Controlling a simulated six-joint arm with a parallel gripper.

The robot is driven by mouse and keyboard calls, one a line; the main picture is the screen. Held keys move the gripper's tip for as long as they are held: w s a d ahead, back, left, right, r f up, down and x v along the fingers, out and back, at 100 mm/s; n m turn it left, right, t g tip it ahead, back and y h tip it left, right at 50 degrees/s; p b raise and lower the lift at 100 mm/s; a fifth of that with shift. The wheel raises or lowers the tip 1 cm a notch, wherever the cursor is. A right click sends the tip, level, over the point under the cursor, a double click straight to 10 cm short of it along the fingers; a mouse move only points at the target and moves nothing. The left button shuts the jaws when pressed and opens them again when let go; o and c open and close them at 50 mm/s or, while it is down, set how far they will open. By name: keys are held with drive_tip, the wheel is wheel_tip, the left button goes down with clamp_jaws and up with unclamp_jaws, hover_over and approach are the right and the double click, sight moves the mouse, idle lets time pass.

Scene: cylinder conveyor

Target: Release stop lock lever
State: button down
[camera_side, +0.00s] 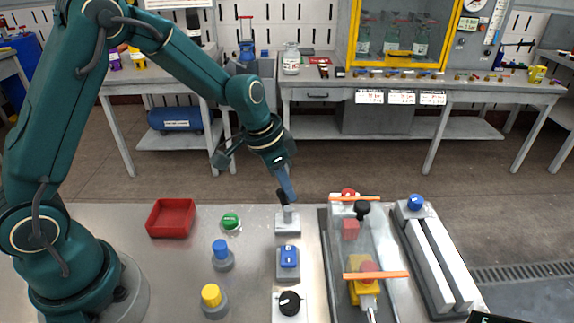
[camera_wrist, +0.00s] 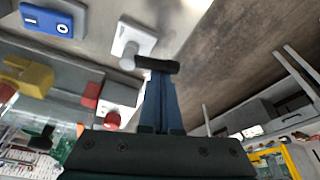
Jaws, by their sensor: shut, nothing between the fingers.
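The stop lock lever is a black handle (camera_side: 282,195) on a grey pivot above a pale square base (camera_side: 288,222), near the far edge of the metal table. In the wrist view the handle (camera_wrist: 160,65) is a dark bar running sideways from the grey pivot (camera_wrist: 128,62). My gripper (camera_side: 289,195) reaches down to the lever, its blue fingers together and empty. In the wrist view my fingertips (camera_wrist: 160,75) end right at the bar and partly overlap it. I cannot tell whether they touch it.
A blue switch (camera_side: 289,257) and a black knob (camera_side: 289,303) stand nearer the camera. The conveyor (camera_side: 384,247) with red and yellow boxes lies to the right. A green button (camera_side: 231,221) and a red tray (camera_side: 156,233) are to the left.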

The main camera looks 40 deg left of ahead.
drive_tip(key=n, duration=0.1)
drive_tip(key=s+n, duration=0.1)
drive_tip(key=shift+a+n+y, duration=0.25)
drive_tip(key=shift+n+y, duration=0.15)
drive_tip(key=n, duration=0.2)
drive_tip(key=s+n+y, duration=0.1)
drive_tip(key=shift+a+n, duration=0.25)
drive_tip(key=shift+n, duration=0.05)
drive_tip(key=n, duration=0.1)
drive_tip(key=s+n+y, duration=0.1)
drive_tip(key=shift+n, duration=0.4)
drive_tip(key=n, duration=0.1)
drive_tip(key=s+n+y, duration=0.1)
drive_tip(key=n, duration=0.1)
drive_tip(key=shift+s+d+n, duration=0.1)
drive_tip(key=shift+n, duration=0.2)
drive_tip(key=shift+s, duration=0.25)
